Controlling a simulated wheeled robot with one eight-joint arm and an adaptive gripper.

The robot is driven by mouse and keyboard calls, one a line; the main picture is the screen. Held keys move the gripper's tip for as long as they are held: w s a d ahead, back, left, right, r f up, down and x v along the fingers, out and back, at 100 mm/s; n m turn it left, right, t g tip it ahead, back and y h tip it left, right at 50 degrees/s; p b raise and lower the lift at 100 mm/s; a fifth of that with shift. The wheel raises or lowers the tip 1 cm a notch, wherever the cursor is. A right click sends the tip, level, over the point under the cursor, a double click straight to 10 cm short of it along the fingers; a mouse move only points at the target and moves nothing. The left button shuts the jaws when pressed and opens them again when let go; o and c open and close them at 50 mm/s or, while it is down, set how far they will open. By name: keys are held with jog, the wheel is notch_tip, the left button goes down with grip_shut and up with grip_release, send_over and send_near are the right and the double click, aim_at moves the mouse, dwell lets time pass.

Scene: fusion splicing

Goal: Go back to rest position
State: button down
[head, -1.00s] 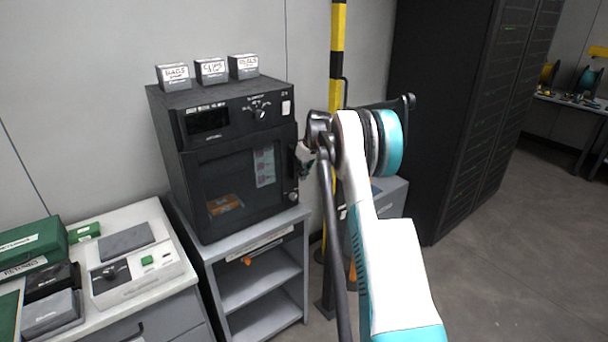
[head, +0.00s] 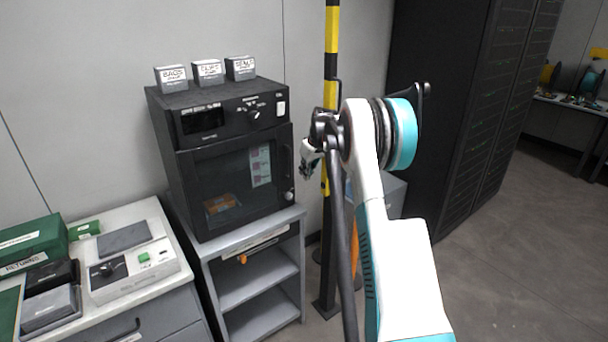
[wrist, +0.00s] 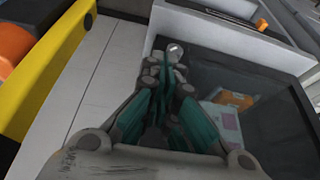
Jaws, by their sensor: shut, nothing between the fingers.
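My arm reaches up in front of the cabinets in the head view. My gripper (head: 307,172) hangs at its far end, just right of the black oven-like cabinet's door edge, apart from it as far as I can tell. In the wrist view my gripper (wrist: 172,60) has its teal-lined fingers together with nothing between them. The black cabinet (head: 215,125) is closed, and an orange-and-white item (head: 221,203) shows behind its door glass. The cabinet's glass also fills the right of the wrist view (wrist: 275,125).
The cabinet stands on a grey shelf unit (head: 262,280). Three small labelled boxes (head: 208,72) sit on top. A yellow-black post (head: 331,60) stands close behind my arm. A tall black rack (head: 455,110) is at right. Open floor (head: 500,270) lies at the lower right.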

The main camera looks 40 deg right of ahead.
jog(key=p+v, duration=0.1)
jog(key=v, duration=0.6)
jog(key=s+a+r+t+b, duration=0.1)
jog(key=s+a+r, duration=0.35)
jog(key=a, duration=0.55)
jog(key=s+a+r+n+b, duration=0.1)
jog(key=s+a+r, duration=0.3)
jog(key=a, duration=0.6)
jog(key=s+a+r+t+b, duration=0.1)
jog(key=s+a+r, duration=0.2)
jog(key=s+a, duration=0.55)
jog(key=s+a+f, duration=0.1)
jog(key=s+a, duration=0.7)
jog(key=a, duration=0.1)
jog(key=s+a+f+b, duration=0.1)
jog(key=s+f, duration=0.3)
jog(key=s, duration=0.3)
jog(key=s+a+f+m+b, duration=0.1)
jog(key=s+f, duration=0.4)
jog(key=s, duration=0.2)
jog(key=shift+s+a+t, duration=0.2)
jog(key=shift+s+t, duration=0.2)
jog(key=shift+f, duration=0.1)
